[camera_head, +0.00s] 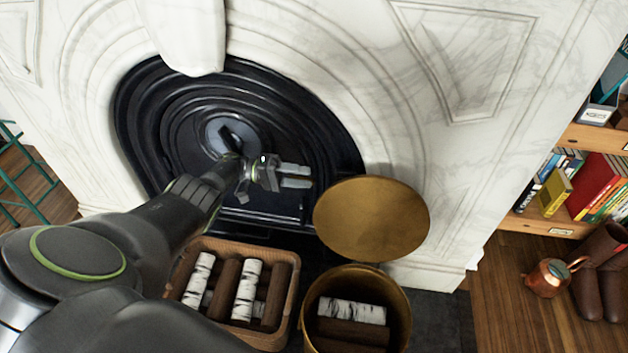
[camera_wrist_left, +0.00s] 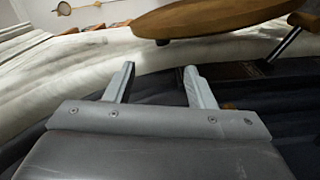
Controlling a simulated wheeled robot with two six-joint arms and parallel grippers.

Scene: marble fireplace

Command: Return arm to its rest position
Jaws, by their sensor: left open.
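My left arm comes in from the lower left in the head view. Its left gripper (camera_head: 296,176) is in front of the black arched fireplace opening (camera_head: 180,100), just left of a round brass lid (camera_head: 371,218). In the left wrist view the left gripper (camera_wrist_left: 158,88) has its two fingers apart with nothing between them. The round lid also shows above the fingers in the left wrist view (camera_wrist_left: 205,14), apart from them. My right gripper is not in view.
A brass bucket (camera_head: 402,322) under the raised lid holds several logs. A wooden tray (camera_head: 287,255) of birch and dark logs stands beside it. A copper kettle (camera_head: 547,278), brown boots (camera_head: 603,270) and a bookshelf (camera_head: 580,137) are at right. Floor between bucket and kettle is clear.

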